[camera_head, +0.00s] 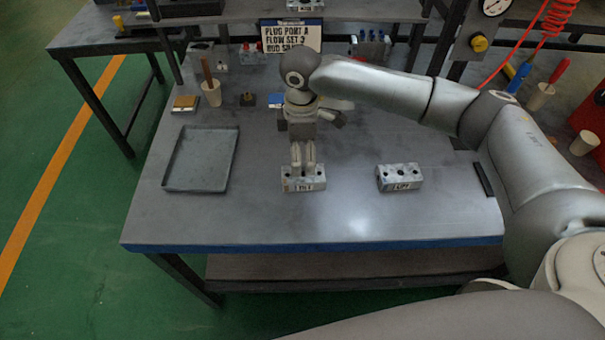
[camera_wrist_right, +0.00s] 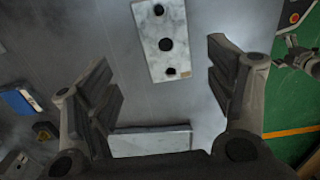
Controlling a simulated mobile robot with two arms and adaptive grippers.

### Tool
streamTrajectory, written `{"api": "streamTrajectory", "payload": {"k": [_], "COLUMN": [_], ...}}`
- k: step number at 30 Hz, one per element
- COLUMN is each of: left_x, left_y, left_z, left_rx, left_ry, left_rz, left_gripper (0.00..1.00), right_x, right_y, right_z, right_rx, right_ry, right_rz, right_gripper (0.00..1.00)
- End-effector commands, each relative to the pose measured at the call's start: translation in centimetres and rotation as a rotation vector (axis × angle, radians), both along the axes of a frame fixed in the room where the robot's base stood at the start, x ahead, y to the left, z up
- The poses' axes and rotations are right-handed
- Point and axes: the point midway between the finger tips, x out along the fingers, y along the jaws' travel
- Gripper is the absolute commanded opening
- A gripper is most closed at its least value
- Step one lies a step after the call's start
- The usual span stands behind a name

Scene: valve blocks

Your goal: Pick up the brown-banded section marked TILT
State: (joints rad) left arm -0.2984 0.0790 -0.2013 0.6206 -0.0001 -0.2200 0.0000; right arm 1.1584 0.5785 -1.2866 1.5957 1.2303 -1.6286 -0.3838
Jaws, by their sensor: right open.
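A grey valve block (camera_head: 303,184) with a small brownish mark at its left end and a label on its front sits on the table. The label is too small to read surely. My right gripper (camera_head: 303,168) points down just over this block, its fingers covering part of the top; contact cannot be told. In the right wrist view the gripper (camera_wrist_right: 160,75) is open, with a pale block (camera_wrist_right: 150,142) partly visible low between the fingers. A second labelled block (camera_head: 400,178) sits to the right; a block with dark holes also shows in the wrist view (camera_wrist_right: 160,30). My left gripper is not in view.
An empty grey tray (camera_head: 168,180) lies on the table (camera_head: 260,225) at the left. Behind are a cup with a brown handle (camera_head: 211,92), a sign (camera_head: 291,38) and small fittings. A dark bar (camera_head: 483,180) lies near the right edge. The front of the table is clear.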

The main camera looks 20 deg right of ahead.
Motion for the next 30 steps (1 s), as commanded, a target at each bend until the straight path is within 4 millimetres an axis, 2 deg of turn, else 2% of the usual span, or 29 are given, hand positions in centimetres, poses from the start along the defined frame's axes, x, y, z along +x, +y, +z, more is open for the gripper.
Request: {"api": "streamTrajectory", "payload": {"k": [3,11,18,27,30], "left_x": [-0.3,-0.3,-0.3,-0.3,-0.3], "left_y": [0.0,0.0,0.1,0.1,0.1], "left_z": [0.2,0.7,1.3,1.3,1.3], "left_rx": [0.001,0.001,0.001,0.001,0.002], "left_ry": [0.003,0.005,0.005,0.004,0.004], "left_rz": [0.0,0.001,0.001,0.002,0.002], "left_gripper": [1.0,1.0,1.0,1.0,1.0], "right_x": [0.0,-0.4,-0.8,-0.8,-0.8], "right_y": [0.0,-0.1,-0.1,-0.1,-0.1], "right_z": [-1.7,-3.8,-7.2,-7.9,-7.9], "right_rx": [0.0,-0.001,0.001,0.001,0.001], "right_ry": [0.001,0.001,-0.001,-0.002,-0.002], "right_rz": [-0.001,0.0,-0.001,0.0,0.0], "right_gripper": [0.77,0.77,0.77,0.77,0.65]}}
